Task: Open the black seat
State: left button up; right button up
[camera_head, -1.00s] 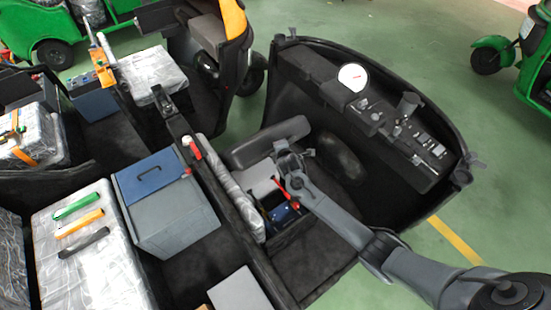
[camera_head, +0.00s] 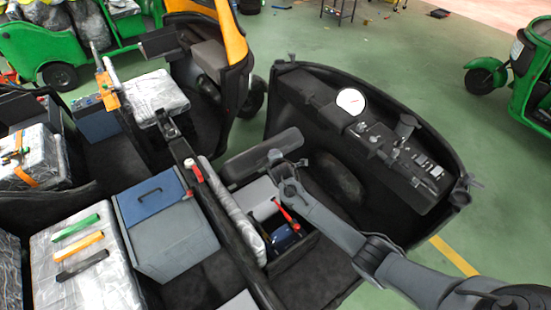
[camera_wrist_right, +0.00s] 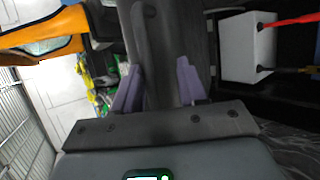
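The black seat (camera_head: 262,156) is a long padded dark panel. It stands tilted up on its edge over an uncovered compartment in the front vehicle. My right gripper (camera_head: 288,160) is in front of the seat, near its right half. In the right wrist view its two grey-purple fingers (camera_wrist_right: 160,88) are spread apart, with the dark seat panel (camera_wrist_right: 150,45) showing between and beyond them. I cannot tell whether a finger touches it. My left gripper is not in view.
The compartment holds a white box (camera_head: 260,197), a red-handled tool (camera_head: 287,215) and a blue object (camera_head: 284,238). A dashboard with a white dial (camera_head: 351,101) lies ahead. A blue-lidded grey box (camera_head: 170,245) and a wrapped crate (camera_head: 110,284) stand left. Green floor surrounds the vehicle.

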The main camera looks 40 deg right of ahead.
dwell(0.3)
jog(key=v, duration=1)
jog(key=shift+s+a+r, duration=0.2)
jog(key=shift+s, duration=0.1)
